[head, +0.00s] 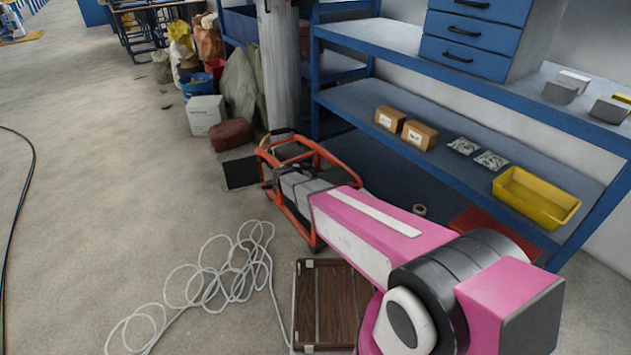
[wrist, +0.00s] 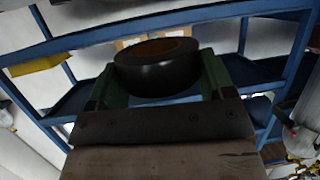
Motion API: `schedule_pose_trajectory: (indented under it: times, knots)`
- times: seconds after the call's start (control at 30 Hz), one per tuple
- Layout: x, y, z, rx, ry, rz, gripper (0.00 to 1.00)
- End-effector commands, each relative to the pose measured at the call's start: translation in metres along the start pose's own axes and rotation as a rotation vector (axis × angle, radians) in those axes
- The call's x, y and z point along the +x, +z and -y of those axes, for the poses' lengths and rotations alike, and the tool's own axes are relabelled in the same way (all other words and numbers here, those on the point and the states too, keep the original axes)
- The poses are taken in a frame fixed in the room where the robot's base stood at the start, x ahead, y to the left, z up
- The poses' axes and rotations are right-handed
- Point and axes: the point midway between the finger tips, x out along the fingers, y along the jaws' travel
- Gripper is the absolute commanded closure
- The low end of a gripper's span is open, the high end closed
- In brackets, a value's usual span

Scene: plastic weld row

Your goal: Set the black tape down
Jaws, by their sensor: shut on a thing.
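The black tape (wrist: 158,78) is a thick dark roll with a brown centre, seen in the wrist view. My gripper (wrist: 160,71) has its two green fingers on either side of the roll and is shut on it. The roll appears held clear in front of the blue shelving, and its underside is partly hidden. I cannot make out the tape there.
A blue shelf (head: 470,180) carries two cardboard boxes (head: 404,128), small packets (head: 476,152) and a yellow bin (head: 536,197), with bare surface between. Blue drawers (head: 470,38) stand above. An orange frame (head: 263,157), a wooden crate (head: 328,300) and white cable (head: 240,262) are on the floor.

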Motion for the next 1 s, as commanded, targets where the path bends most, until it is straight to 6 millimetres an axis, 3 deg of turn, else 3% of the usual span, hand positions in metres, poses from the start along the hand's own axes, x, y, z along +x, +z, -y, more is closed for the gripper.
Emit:
schedule_pose_trajectory:
  times: [0.23, 0.5, 0.87, 0.9, 0.97, 1.0]
  knots:
    - [0.013, 0.008, 0.004, -0.001, -0.001, 0.001, 0.48]
    - [0.024, 0.039, 0.004, -0.002, 0.000, 0.001, 0.48]
    - [0.025, 0.042, 0.003, 0.000, -0.001, 0.000, 0.48]
    - [0.025, 0.042, 0.003, 0.000, -0.001, 0.000, 0.18]
    - [0.025, 0.042, 0.003, 0.000, -0.001, 0.000, 0.00]
    - [0.025, 0.042, 0.003, 0.000, -0.001, 0.000, 0.00]
